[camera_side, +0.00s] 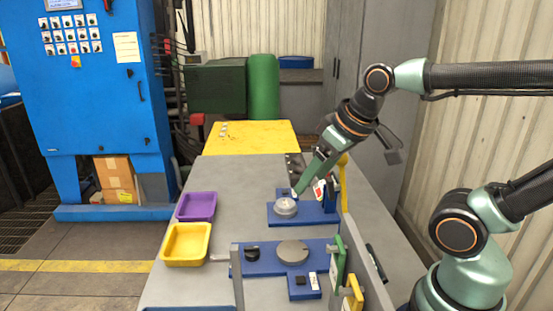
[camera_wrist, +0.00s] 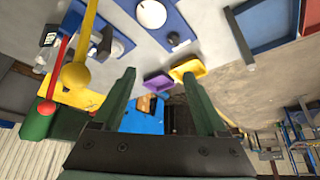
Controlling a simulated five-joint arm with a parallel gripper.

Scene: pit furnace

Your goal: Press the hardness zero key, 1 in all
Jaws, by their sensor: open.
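My gripper (camera_side: 299,190) points down and left over the far blue device (camera_side: 275,221), its tip close behind the silver round piece (camera_side: 286,206). Contact cannot be told. In the wrist view my gripper's two green fingers (camera_wrist: 159,75) are spread apart with nothing between them. A nearer blue device (camera_side: 270,262) carries a grey disc (camera_side: 292,252), a black knob (camera_side: 252,253) and a small blue panel with a dark square (camera_side: 300,281) and a white label. No lettering is readable, so I cannot tell which part is the hardness zero key.
A purple tray (camera_side: 196,207) and a yellow tray (camera_side: 186,245) stand at the bench's left edge. Levers with a red ball (camera_wrist: 47,107) and a yellow ball (camera_wrist: 75,75) show in the wrist view. A yellow table (camera_side: 250,137) lies behind. Bare grey bench separates the devices from the trays.

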